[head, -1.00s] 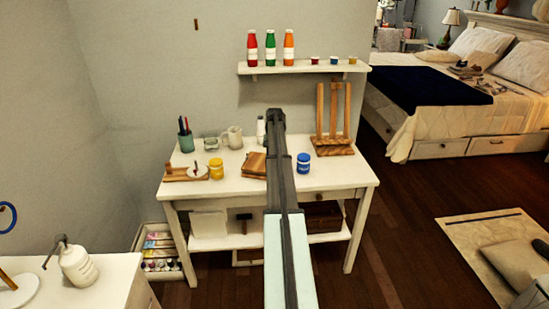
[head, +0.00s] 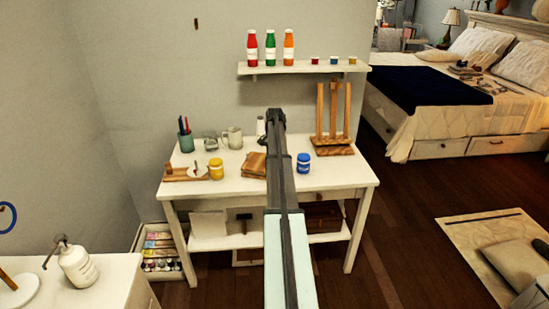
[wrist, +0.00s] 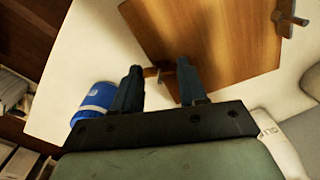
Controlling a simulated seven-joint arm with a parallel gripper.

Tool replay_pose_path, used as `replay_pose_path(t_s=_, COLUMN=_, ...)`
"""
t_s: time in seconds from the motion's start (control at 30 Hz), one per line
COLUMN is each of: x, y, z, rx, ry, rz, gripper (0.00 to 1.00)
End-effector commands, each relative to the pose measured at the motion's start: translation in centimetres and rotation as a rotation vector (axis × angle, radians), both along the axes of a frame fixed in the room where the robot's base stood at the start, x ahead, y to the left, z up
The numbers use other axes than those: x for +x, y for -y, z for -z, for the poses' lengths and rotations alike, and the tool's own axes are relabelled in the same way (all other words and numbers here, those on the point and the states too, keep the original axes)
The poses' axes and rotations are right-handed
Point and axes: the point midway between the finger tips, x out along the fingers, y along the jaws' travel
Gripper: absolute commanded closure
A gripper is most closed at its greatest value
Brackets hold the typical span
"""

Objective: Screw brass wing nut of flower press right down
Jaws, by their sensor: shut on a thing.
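The flower press (wrist: 215,40) is a flat wooden board lying on the white table, filling the upper middle of the wrist view. In the head view its left part (head: 253,165) shows beside my arm, which hides the rest. My gripper (wrist: 158,70) is at the press's near edge, its two dark fingers shut on the small brass wing nut (wrist: 154,71), which is partly hidden between them. Another wing nut on its bolt (wrist: 290,18) shows at the far right corner of the press. In the head view my arm hides the gripper's fingers and the held nut.
A blue jar (head: 303,163) stands right of the press, left of my fingers in the wrist view (wrist: 95,101). A yellow jar (head: 216,169), a mug (head: 233,138) and a pen cup (head: 186,142) stand left. A wooden easel (head: 333,120) stands at the back right.

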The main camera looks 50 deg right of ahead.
Motion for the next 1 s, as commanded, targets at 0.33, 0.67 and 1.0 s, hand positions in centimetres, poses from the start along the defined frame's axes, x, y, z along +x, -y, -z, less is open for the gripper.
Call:
replay_pose_path(t_s=0.33, x=0.0, y=0.0, z=0.0, rx=0.000, ry=0.001, rz=-0.001, gripper=0.35)
replay_pose_path(t_s=0.67, x=0.0, y=0.0, z=-0.2, rx=0.000, ry=0.000, rz=-0.001, gripper=0.32)
replay_pose_path(t_s=1.0, x=0.1, y=0.1, z=-4.9, rx=-0.002, ry=0.001, rz=-0.001, gripper=0.32)
